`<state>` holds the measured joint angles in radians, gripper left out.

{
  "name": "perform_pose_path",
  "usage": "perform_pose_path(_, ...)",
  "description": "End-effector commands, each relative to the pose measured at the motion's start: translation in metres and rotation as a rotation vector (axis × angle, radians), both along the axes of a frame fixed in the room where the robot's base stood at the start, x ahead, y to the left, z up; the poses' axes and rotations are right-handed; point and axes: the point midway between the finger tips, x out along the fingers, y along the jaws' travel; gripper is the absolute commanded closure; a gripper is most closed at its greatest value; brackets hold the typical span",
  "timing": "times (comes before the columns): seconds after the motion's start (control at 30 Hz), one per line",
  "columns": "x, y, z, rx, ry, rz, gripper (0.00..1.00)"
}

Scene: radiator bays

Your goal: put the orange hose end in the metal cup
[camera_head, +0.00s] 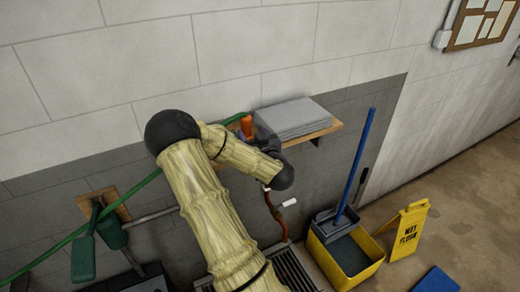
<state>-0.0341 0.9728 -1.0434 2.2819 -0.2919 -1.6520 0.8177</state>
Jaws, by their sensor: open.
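The orange hose end (246,125) stands at the left end of a wooden wall shelf (325,131), with a green hose running from it. My arm, in a pale yellowish cover, reaches up to the shelf. My gripper (259,129) is a small dark shape just right of the orange hose end. It is open, but its fingers are small and partly hidden, and I cannot tell whether they touch the hose end. I see no metal cup in this view; my arm hides part of the scene.
A grey stack (293,118) lies on the shelf, right of my gripper. Below are a red pipe (276,216) and a floor grate (292,272). A yellow mop bucket (348,262) with a blue handle and a yellow sign (408,231) stand right. Green tools (84,256) hang left.

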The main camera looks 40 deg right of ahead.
Motion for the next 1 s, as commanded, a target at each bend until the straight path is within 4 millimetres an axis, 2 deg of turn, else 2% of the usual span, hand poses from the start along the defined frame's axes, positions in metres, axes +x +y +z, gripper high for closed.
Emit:
perform_pose_path(0.2, -0.039, 0.012, -0.003, 0.001, -0.003, -0.004, 0.48)
perform_pose_path(0.4, -0.063, 0.020, -0.002, 0.001, 0.000, -0.002, 0.48)
perform_pose_path(1.0, -0.067, 0.022, 0.000, -0.001, 0.000, 0.000, 0.48)
